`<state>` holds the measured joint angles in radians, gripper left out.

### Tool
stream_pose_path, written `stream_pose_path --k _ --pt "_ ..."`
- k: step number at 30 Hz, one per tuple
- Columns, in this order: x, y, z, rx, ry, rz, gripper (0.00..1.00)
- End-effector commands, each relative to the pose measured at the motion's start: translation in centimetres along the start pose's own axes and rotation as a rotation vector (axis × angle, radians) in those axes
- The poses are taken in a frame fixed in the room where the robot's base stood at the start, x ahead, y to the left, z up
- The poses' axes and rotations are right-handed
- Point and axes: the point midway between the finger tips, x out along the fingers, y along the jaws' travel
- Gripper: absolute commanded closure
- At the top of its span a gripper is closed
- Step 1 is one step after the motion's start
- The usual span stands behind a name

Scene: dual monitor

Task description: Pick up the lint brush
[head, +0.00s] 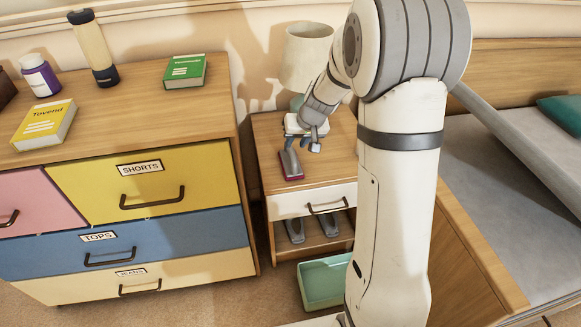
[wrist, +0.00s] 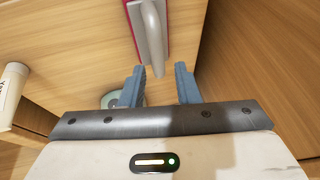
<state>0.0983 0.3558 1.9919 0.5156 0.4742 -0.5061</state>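The lint brush (head: 291,166) lies on the nightstand top in the head view. It has a grey handle and a dark red edge. In the wrist view the lint brush (wrist: 152,35) is at the top centre, its grey handle pointing down toward the gap between the fingers. My gripper (head: 305,145) is just behind and above the brush in the head view. In the wrist view my gripper (wrist: 160,82) shows two blue fingers apart with nothing held between them. The handle's end reaches near the fingertips; I cannot tell the height between them.
The lamp (head: 305,55) stands at the back of the nightstand (head: 268,132). A dresser (head: 140,105) with a green book (head: 185,71) stands left. A green bin (head: 325,280) is on the floor below. The bed (head: 520,180) is on the right.

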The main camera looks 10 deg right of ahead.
Motion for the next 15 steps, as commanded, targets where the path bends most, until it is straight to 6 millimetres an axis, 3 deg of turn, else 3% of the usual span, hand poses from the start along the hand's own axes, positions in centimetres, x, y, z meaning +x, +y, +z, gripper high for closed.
stream_pose_path --k 15 --pt "6.1 0.5 -0.2 0.001 0.001 0.000 0.71"
